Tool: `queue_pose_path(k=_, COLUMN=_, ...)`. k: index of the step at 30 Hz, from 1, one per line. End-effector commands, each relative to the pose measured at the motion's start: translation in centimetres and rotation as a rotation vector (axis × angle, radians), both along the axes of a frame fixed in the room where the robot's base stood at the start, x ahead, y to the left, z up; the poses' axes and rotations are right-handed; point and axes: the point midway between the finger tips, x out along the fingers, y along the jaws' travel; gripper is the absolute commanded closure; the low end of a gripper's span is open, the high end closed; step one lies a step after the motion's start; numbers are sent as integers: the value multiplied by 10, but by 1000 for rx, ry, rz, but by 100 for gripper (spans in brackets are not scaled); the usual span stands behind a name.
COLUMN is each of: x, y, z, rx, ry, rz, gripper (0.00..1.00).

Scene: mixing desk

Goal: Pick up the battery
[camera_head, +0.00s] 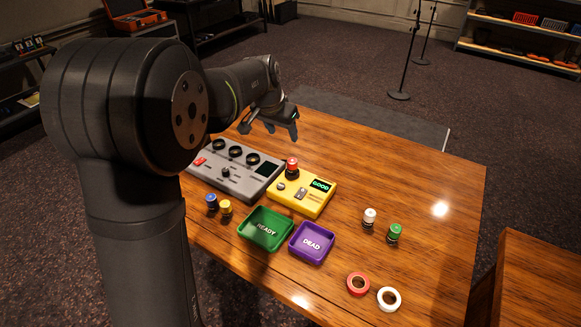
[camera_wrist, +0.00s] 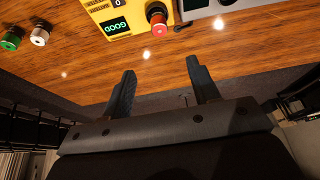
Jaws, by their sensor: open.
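A red-topped battery (camera_head: 292,166) stands upright on the yellow tester (camera_head: 312,204), at its back left corner; the tester's screen reads GOOD. In the wrist view the red-topped battery (camera_wrist: 157,17) shows near the top edge. Other small upright cylinders of like shape stand on the table: blue (camera_head: 212,202), yellow (camera_head: 226,208), white (camera_head: 369,217) and green (camera_head: 394,233). My gripper (camera_head: 270,128) is open and empty, above the table's back part, behind the tester and apart from the red-topped battery. In the wrist view its fingers (camera_wrist: 162,82) are spread with nothing between them.
A green READY tray (camera_head: 247,238) and a purple DEAD tray (camera_head: 294,253) lie in front of the tester. A grey mixing desk (camera_head: 240,177) is left of it. Red (camera_head: 358,284) and white (camera_head: 389,299) tape rolls lie front right. The table's back right is clear.

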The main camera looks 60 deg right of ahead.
Motion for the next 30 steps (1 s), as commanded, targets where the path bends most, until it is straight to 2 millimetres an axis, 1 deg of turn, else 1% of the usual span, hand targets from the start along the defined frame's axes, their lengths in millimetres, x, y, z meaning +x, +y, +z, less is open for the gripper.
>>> queue_pose_path(k=1, x=0, y=-3, z=-10, rx=4, ry=2, rz=-1, gripper=45)
queue_pose_path(k=6, x=0, y=-17, z=-45, rx=5, ry=3, rz=-1, gripper=45)
queue_pose_path(k=12, x=0, y=-33, z=-83, rx=4, ry=3, rz=0, gripper=45)
queue_pose_path(k=16, x=0, y=-39, z=-97, rx=2, ry=2, rz=0, gripper=45)
queue_pose_path(k=23, x=1, y=-43, z=-108, rx=2, ry=1, rz=1, gripper=45)
queue_pose_path(k=26, x=1, y=-46, z=-119, rx=3, ry=2, rz=0, gripper=45)
queue_pose_path(k=30, x=2, y=-53, z=-139, rx=3, ry=2, rz=-1, gripper=45)
